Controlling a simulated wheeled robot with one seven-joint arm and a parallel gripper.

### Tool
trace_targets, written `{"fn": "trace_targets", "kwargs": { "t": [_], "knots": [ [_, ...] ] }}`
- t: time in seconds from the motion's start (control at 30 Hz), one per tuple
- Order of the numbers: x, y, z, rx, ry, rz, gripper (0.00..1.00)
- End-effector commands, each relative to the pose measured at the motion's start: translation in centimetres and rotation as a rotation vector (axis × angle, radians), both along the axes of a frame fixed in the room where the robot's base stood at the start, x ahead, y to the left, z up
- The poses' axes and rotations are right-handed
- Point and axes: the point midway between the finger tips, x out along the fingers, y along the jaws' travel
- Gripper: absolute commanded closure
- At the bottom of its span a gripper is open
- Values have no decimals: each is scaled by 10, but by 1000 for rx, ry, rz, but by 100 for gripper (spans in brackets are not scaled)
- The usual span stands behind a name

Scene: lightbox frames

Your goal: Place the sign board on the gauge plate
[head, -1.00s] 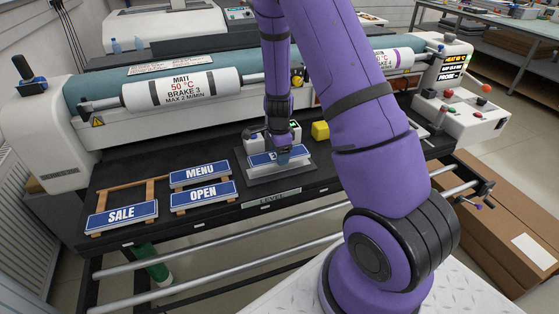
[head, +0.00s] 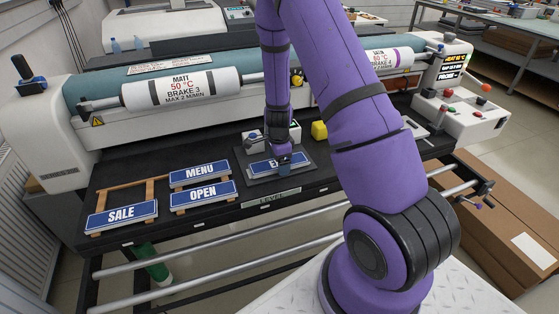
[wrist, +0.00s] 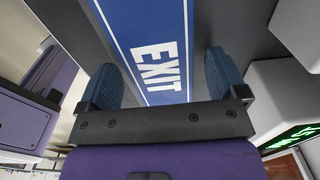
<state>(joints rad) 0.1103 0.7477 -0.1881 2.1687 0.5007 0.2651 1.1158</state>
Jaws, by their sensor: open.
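The blue EXIT sign board (head: 262,167) lies on the grey gauge plate (head: 251,181), near the middle of the black table. Plate shows around the board's left and front edges. My gripper (head: 285,166) is over the right part of the board and hides some of its lettering. In the wrist view, the sign board (wrist: 150,45) runs between the two blue fingers of my gripper (wrist: 160,78). The fingers are spread, with gaps between them and the board's edges. The grey plate (wrist: 222,25) shows beyond the board.
SALE (head: 121,216), MENU (head: 200,174) and OPEN (head: 202,195) signs lie to the left, partly on wooden strips. The roller machine (head: 95,130) lies behind. A LEVEL label (head: 271,199) marks the table's front edge.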

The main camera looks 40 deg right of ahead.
Motion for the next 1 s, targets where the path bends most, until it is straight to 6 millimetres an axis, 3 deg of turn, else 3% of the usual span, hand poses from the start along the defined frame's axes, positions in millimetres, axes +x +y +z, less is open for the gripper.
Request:
{"fn": "trace_targets", "kwargs": {
  "t": [0.27,0.7,1.0],
  "knots": [
    [1,0,14,-2,-3,0,9],
    [0,1,96,0,-3,2,9],
    [0,1,124,1,-3,5,9]
  ]
}}
